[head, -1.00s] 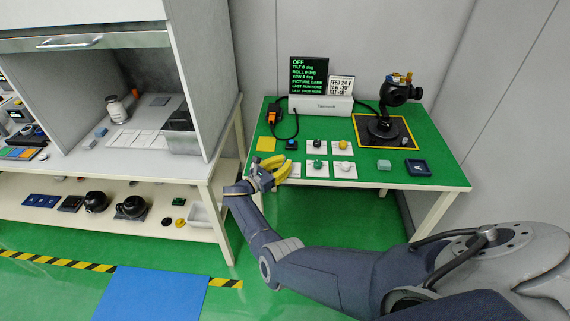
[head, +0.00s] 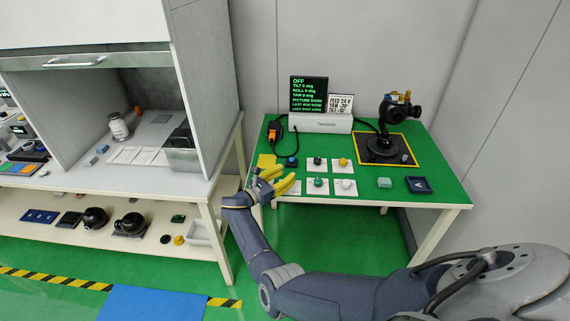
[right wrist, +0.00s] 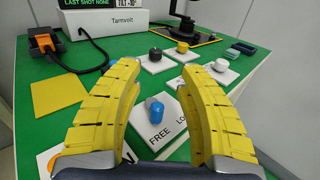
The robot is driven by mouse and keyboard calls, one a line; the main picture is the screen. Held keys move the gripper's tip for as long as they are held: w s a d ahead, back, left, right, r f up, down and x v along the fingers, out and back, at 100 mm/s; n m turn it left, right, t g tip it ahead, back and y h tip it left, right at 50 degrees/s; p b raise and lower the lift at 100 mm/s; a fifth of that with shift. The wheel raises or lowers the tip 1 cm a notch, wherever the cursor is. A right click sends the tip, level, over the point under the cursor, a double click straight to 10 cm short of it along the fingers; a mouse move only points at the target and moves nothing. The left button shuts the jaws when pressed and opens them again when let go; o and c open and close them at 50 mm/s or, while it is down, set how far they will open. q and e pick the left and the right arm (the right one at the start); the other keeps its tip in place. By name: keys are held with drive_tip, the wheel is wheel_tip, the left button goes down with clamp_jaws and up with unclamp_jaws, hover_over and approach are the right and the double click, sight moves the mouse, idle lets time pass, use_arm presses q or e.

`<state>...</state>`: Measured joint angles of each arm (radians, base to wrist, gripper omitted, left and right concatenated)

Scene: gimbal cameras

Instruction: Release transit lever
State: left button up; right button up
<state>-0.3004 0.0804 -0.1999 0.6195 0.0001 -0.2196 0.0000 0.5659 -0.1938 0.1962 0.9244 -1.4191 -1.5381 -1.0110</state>
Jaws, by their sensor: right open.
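The transit lever appears to be the small blue-tipped lever (right wrist: 154,106) on a white plate marked "FREE" and "LO…", the rest of the second word being hidden. My right gripper (right wrist: 160,75) is open, with its yellow fingers spread on either side of the lever in the right wrist view. Nothing is between the fingers in their grip, and I cannot tell their exact height above the plate. In the head view the right gripper (head: 286,176) is at the front left of the green table and mostly covers the lever. My left gripper is not in view.
Plates with a black knob (head: 317,161), a yellow knob (head: 343,161), a green knob (head: 318,182) and a white knob (head: 346,183) lie close by. A gimbal camera (head: 398,108) stands at the back right. The screen (head: 309,93) reads OFF. A cable joins an orange connector (right wrist: 42,42).

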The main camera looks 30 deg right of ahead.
drive_tip(key=shift+r, duration=3.35)
